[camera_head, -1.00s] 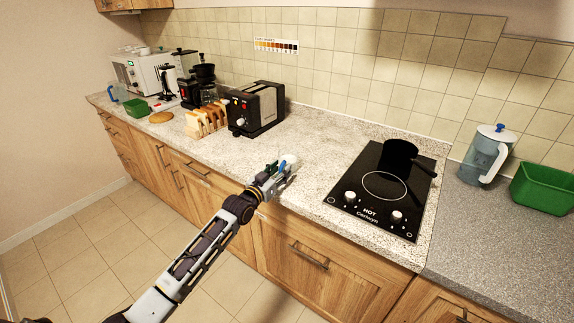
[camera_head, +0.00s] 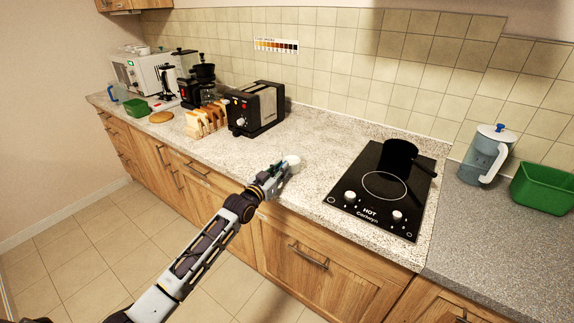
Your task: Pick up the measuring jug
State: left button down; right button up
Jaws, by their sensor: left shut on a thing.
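My left gripper (camera_head: 276,178) is over the front part of the speckled counter, left of the hob. It is shut on a small white, cup-like thing (camera_head: 292,162), which the fingers partly hide. I cannot tell whether this is the measuring jug, or whether it touches the counter. A bluish see-through jug (camera_head: 118,93) stands at the far left end of the counter. A taller bluish jug with a white lid and handle (camera_head: 484,156) stands right of the hob. My right gripper is not in view.
A black hob (camera_head: 353,206) with a black pan (camera_head: 398,157) lies to the right. A toaster (camera_head: 258,107), toast rack (camera_head: 206,121) and coffee maker (camera_head: 202,88) stand to the left. A green tub (camera_head: 543,189) is at far right. The counter between toaster and hob is largely clear.

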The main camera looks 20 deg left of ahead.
pick_arm(q)
jog(key=shift+r, duration=0.3)
dwell(0.5)
jog(key=shift+r, duration=4.65)
jog(key=shift+r, duration=0.1)
